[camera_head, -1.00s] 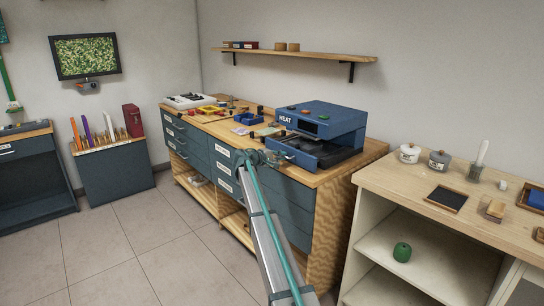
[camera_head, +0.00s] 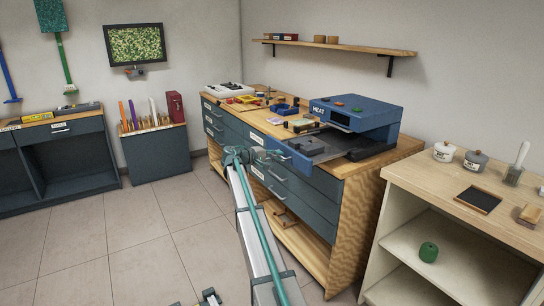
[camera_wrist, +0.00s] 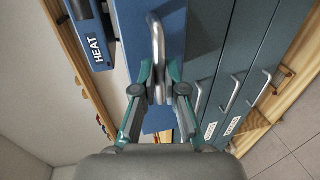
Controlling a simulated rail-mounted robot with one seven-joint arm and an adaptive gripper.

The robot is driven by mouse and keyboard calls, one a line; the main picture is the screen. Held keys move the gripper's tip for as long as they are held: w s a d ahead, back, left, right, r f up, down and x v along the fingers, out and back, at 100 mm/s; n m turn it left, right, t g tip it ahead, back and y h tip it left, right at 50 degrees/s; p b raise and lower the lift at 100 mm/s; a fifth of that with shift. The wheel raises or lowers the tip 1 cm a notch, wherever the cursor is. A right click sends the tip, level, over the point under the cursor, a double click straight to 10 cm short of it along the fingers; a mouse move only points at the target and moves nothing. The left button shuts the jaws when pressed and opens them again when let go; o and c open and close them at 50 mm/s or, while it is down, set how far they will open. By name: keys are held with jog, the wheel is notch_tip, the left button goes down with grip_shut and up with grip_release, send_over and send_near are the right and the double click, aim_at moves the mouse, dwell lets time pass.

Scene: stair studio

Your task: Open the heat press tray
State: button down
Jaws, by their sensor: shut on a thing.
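The blue heat press (camera_head: 355,110), marked HEAT, stands on the wooden bench top. Its tray (camera_head: 318,147) is slid out of the press, and its blue front panel reaches past the bench's front edge. My gripper (camera_head: 250,156) is in front of that panel. In the wrist view my gripper (camera_wrist: 160,88) is shut on the tray's metal handle (camera_wrist: 157,40), with a teal finger on each side of it. The blue tray front (camera_wrist: 140,60) fills the middle behind the fingers.
Grey drawers with metal handles (camera_head: 277,172) lie below the bench top, close to my arm. A blue bin (camera_head: 284,109) and other small items lie left of the press. A pale shelf unit (camera_head: 440,235) stands to the right. The floor (camera_head: 150,240) at left is clear.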

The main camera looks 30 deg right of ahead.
jog(key=c, duration=1.2)
grip_release()
jog(key=shift+d, duration=0.1)
jog(key=v, duration=1.2)
